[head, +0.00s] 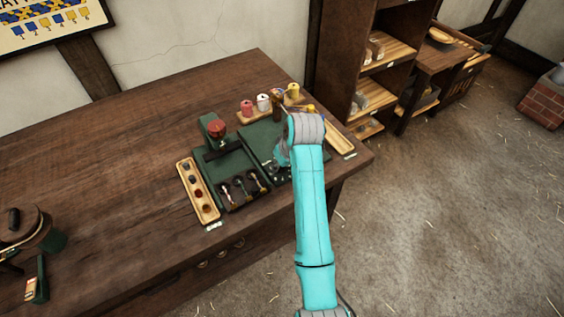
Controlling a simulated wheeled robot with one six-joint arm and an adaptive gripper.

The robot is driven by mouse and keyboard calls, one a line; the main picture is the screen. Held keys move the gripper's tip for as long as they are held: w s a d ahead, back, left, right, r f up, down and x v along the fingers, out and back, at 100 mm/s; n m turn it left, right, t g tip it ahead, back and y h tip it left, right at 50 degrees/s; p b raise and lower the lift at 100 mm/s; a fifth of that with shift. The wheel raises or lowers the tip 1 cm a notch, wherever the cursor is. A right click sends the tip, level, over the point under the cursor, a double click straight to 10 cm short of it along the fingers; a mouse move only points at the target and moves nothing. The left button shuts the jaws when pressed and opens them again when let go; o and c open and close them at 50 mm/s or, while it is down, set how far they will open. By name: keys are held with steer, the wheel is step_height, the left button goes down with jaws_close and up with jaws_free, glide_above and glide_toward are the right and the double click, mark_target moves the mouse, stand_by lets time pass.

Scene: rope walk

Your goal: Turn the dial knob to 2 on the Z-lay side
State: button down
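A dark green board (262,140) lies on the wooden bench, partly covered by my teal arm. I cannot make out a dial knob, its numbers or a Z-lay marking. A green device with a round red top (216,128) stands at the board's left part. A dark tray (243,188) with several small knob-like or lever-like pieces sits at the board's front edge. My arm reaches over the board's right part. My gripper (281,170) is mostly hidden by my wrist, and its fingers cannot be made out.
A wooden tray of coloured pieces (198,192) lies left of the board. Red, white and yellow spools (263,102) stand behind it. A pale wooden strip (340,140) lies to the right. The bench's left middle (110,170) is clear. Shelves (375,75) stand beyond.

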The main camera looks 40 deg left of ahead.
steer(key=m+t+h, duration=0.1)
steer(key=m, duration=0.2)
steer(key=shift+s+m, duration=0.1)
steer(key=shift+m, duration=0.3)
steer(key=shift+m+t+h, duration=0.5)
steer(key=shift+m, duration=1.2)
steer(key=c, duration=0.8)
jaws_free()
steer(key=shift+r, duration=0.1)
steer(key=v, duration=1.1)
steer(key=shift+s+r, duration=0.25)
steer(key=shift+r, duration=0.05)
steer(key=shift+s, duration=0.1)
